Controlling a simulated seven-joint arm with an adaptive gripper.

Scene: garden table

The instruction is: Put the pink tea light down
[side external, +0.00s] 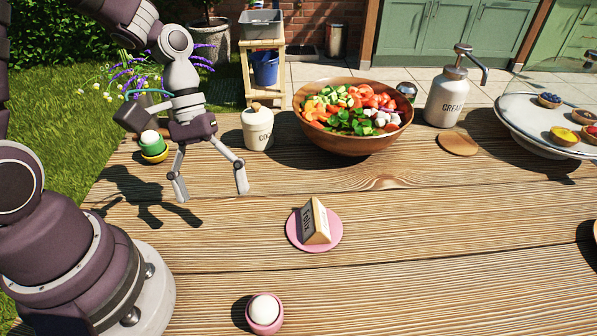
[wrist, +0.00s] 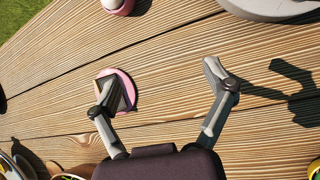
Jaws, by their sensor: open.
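The pink tea light (side external: 264,313), a small pink cup with a white rounded top, stands upright on the bare wooden table at the bottom of the side view. It also shows, cut off, at the top edge of the wrist view (wrist: 117,6). My gripper (side external: 212,191) is open and empty above the table, farther back and left of the tea light. In the wrist view its spread fingers (wrist: 158,73) have only bare planks between them. The left finger partly covers the pink coaster in that view.
A pink coaster (side external: 296,243) with a folded name card (side external: 316,222) lies mid-table. A green tea light (side external: 152,142) on a yellow base, a lidded jar (side external: 257,128), a salad bowl (side external: 345,143) and a cream dispenser (side external: 447,98) stand behind.

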